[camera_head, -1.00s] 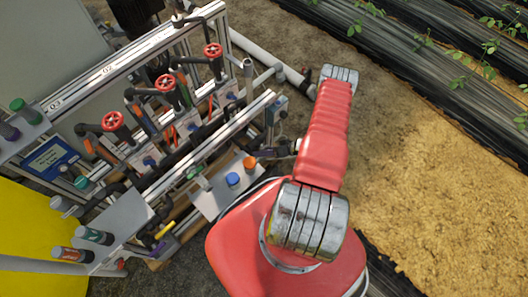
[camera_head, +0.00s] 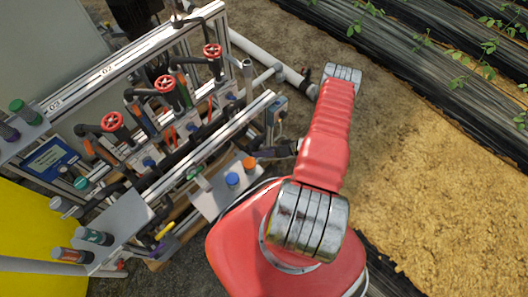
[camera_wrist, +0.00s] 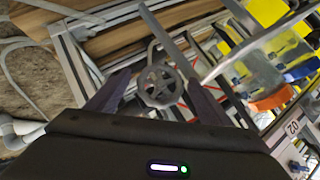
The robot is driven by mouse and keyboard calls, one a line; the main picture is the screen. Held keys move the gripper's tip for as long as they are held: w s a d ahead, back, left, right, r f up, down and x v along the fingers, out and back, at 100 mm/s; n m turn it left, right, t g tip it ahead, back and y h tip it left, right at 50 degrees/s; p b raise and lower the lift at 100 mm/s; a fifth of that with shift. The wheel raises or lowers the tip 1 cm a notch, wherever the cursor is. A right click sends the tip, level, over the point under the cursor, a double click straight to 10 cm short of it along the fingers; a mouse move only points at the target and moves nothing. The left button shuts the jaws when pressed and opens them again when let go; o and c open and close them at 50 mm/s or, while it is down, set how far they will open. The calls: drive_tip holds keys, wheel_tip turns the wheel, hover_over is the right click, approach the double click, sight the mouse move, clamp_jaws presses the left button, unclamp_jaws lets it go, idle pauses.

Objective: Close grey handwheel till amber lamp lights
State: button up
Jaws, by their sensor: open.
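The grey handwheel (camera_wrist: 160,85), a small spoked wheel, shows near the middle of the wrist view. My gripper (camera_wrist: 160,77) is open, with one dark finger at each side of the wheel in that view. I cannot tell whether either finger touches it or how far off it is in depth. In the head view my gripper (camera_head: 270,153) is a dark shape at the near right end of the skid. I cannot make out the grey handwheel there. I cannot identify the amber lamp or tell whether it is lit.
Red handwheels (camera_head: 165,84) stand in a row on the skid's pipes. A grey plate carries a blue cap (camera_head: 232,179) and an orange cap (camera_head: 249,163) close to my gripper. A white pipe (camera_head: 262,62) runs behind. Bare sandy ground (camera_head: 430,170) lies at right.

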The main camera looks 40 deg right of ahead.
drive_tip(key=v, duration=1.2)
drive_tip(key=shift+s+d+r, duration=0.2)
drive_tip(key=shift+d, duration=0.1)
drive_tip(key=shift+f, duration=0.1)
idle(1.7)
